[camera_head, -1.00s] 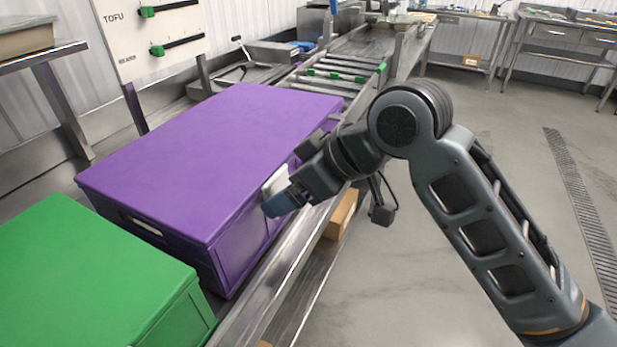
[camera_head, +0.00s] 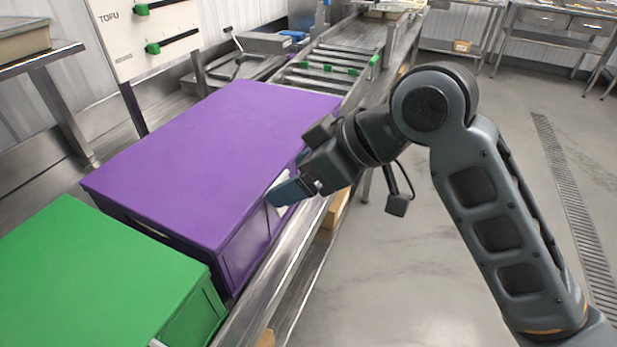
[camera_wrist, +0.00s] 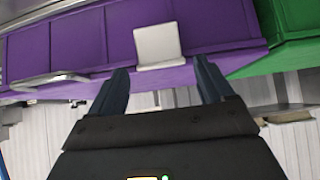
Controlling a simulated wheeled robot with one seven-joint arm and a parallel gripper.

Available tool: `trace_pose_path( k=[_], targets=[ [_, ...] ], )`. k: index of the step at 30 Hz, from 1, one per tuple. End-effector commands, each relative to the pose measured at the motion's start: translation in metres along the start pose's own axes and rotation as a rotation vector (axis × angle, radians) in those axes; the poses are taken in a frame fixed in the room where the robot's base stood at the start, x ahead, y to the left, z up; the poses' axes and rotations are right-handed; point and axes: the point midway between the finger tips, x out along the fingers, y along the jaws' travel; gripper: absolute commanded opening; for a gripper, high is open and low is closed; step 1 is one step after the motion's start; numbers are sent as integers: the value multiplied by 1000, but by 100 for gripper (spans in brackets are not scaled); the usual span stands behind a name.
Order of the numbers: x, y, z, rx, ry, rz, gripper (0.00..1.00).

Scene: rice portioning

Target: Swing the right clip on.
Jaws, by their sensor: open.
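The purple lidded box (camera_head: 210,160) stands on the metal bench. A pale grey-white clip (camera_wrist: 158,47) shows on its side in the wrist view, with one end at the band along the lid edge. Whether it is latched I cannot tell. In the head view only a sliver of the clip (camera_head: 283,209) shows, the rest hidden by my gripper (camera_head: 291,185). My gripper is open at the box's right side. In the wrist view its two fingers (camera_wrist: 162,82) are apart with nothing between them, and the clip appears just beyond their tips.
A green box (camera_head: 95,265) stands close beside the purple one at the near left, also in the wrist view (camera_wrist: 275,45). A metal bar handle (camera_wrist: 50,80) is on the purple side, left of the clip. A roller conveyor (camera_head: 320,75) lies behind. Floor at right is open.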

Motion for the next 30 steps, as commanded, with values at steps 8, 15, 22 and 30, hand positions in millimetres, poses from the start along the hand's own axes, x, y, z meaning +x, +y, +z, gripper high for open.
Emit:
trace_pose_path(
  k=[8,15,22,30],
  targets=[
    [-32,-1,21,3,169,-20,81],
    [-48,0,52,0,226,1,81],
    [-22,0,52,-4,229,1,81],
    [22,0,40,-4,228,2,81]
  ],
)
